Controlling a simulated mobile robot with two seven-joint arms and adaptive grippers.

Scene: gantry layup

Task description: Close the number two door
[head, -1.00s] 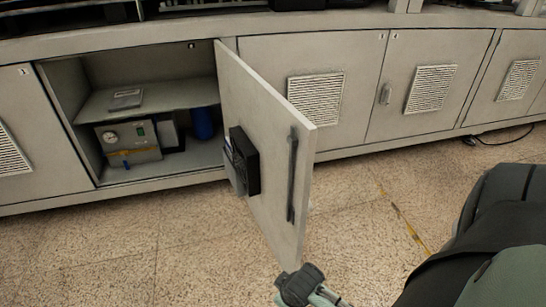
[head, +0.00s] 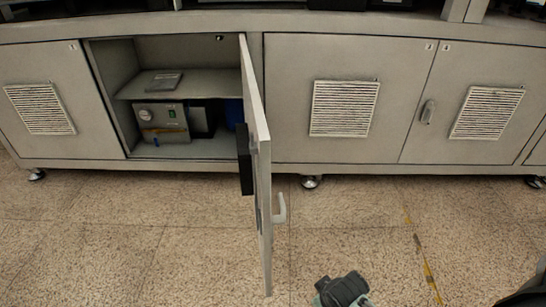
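One grey cabinet door (head: 258,150) stands open, swung out toward me from its hinge on the right side of the opening. I see it almost edge-on. A white handle (head: 280,209) sticks out on its right face and a black box (head: 244,160) is fixed to its left face. No number is readable on it. My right gripper (head: 342,290) is at the bottom edge, right of the door's near lower corner and apart from it. Its fingers cannot be made out clearly. My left gripper is not in view.
The open compartment (head: 125,75) holds a shelf with a flat grey item (head: 164,82), a gauge unit (head: 163,123) and a blue cylinder (head: 234,114). Closed vented doors (head: 300,70) stand on both sides.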

